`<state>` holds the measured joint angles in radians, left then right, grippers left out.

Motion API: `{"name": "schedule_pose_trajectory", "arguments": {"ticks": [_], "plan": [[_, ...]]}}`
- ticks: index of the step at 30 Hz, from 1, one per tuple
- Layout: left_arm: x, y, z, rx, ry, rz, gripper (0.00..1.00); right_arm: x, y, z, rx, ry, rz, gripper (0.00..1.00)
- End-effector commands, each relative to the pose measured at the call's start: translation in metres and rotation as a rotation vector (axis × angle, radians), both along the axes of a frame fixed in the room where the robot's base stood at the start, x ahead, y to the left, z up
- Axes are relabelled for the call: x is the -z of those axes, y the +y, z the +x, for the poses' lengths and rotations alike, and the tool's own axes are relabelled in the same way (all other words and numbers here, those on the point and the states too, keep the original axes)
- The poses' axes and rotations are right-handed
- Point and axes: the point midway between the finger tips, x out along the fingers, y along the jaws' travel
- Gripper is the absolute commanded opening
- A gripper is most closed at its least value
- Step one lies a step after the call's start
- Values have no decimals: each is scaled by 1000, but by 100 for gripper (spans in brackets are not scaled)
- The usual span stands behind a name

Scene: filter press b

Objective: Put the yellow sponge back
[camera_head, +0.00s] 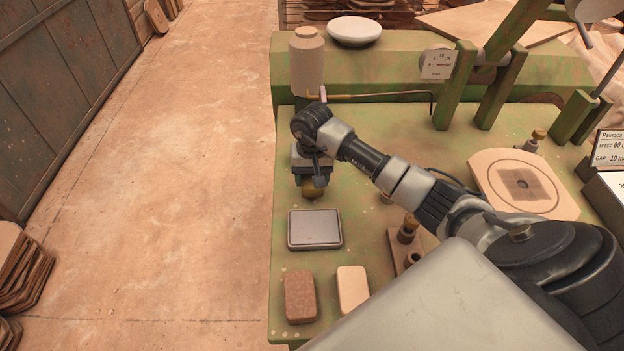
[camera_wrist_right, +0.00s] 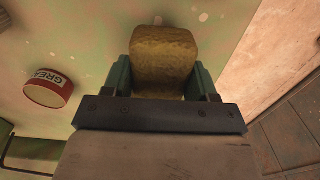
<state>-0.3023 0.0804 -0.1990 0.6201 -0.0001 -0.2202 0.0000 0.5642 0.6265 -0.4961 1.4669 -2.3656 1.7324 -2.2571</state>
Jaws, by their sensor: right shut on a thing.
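The yellow sponge (camera_wrist_right: 165,55) is between the two fingers of my right gripper (camera_wrist_right: 163,78), which is shut on it. In the head view, a small part of the sponge (camera_head: 312,190) shows below my right gripper (camera_head: 311,178), just beyond a grey, dark-rimmed shallow tray (camera_head: 315,229). The tray looks empty. From these views I cannot tell whether the sponge touches the green bench. My left gripper is in neither view.
A brown block (camera_head: 300,297) and a pale tan block (camera_head: 352,289) lie at the bench's near end. A beige canister (camera_head: 307,62) and white bowl (camera_head: 354,31) stand behind. A brass-topped fitting (camera_head: 408,229) is right of the tray. A grease tin (camera_wrist_right: 48,88) shows in the wrist view.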

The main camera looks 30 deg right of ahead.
Motion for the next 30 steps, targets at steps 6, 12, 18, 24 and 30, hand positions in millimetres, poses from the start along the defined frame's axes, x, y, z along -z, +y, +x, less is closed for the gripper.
{"name": "schedule_pose_trajectory", "arguments": {"ticks": [6,12,18,24,30], "plan": [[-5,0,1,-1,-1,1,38,21,0,0,-1,0,2,39],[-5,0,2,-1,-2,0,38,22,0,0,-2,-1,0,39],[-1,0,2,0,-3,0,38,24,0,0,-1,-2,0,64],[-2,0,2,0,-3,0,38,24,0,0,-1,-1,0,83],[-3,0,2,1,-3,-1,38,23,0,0,-1,-1,1,83]]}}
